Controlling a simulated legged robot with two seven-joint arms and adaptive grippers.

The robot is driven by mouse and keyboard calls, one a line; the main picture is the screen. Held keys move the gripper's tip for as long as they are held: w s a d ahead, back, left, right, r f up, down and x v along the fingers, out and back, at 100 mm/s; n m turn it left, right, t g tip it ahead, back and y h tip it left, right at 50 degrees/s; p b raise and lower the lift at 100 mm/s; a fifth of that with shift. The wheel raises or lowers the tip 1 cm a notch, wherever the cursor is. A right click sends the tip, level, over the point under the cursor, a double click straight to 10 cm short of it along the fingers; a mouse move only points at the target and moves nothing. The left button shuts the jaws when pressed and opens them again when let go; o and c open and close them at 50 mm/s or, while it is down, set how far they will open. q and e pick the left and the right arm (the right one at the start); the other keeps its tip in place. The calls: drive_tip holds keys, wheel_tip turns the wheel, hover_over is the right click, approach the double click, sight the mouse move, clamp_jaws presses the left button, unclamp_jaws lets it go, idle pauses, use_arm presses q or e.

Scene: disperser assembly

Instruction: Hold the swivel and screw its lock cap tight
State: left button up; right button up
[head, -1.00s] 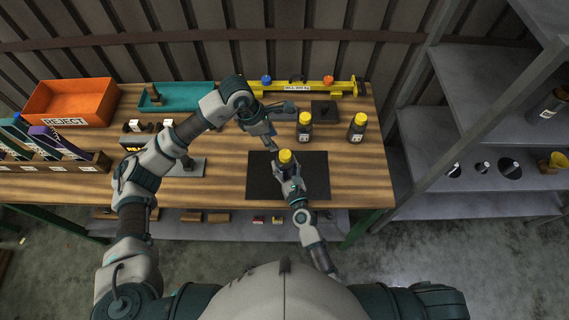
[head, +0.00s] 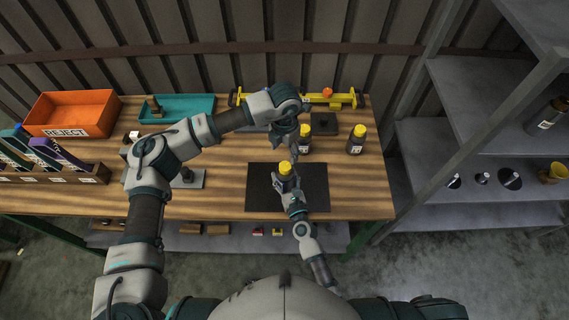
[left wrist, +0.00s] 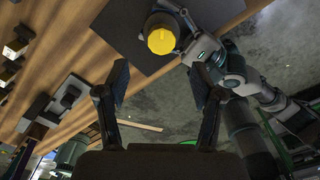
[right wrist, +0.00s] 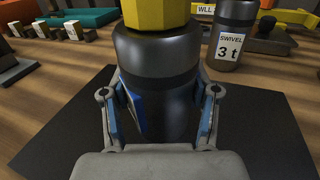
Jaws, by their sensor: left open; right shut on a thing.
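The held swivel is a dark, bottle-like body (right wrist: 157,85) with a yellow lock cap (head: 285,167) on top. It stands upright over the black mat (head: 316,190); whether it touches the mat is hidden. My right gripper (head: 285,182) is shut around the swivel's body, with a finger on each side in the right wrist view (right wrist: 158,100). My left gripper (head: 292,149) is open and empty, just behind and above the cap. In the left wrist view the yellow cap (left wrist: 162,40) lies beyond the open fingers (left wrist: 160,82), apart from them.
Two more yellow-capped swivels (head: 305,143) (head: 356,141) stand behind the mat; one label reads SWIVEL 3 t (right wrist: 230,45). A yellow bar (head: 325,98), a teal tray (head: 178,108) and an orange REJECT bin (head: 72,113) are at the back. A shelf rack (head: 480,140) stands right.

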sight(284, 165)
use_arm(q)
wheel_tip(284, 165, down, 8)
drive_tip(key=shift+f, duration=0.25)
drive_tip(key=c, duration=1.2)
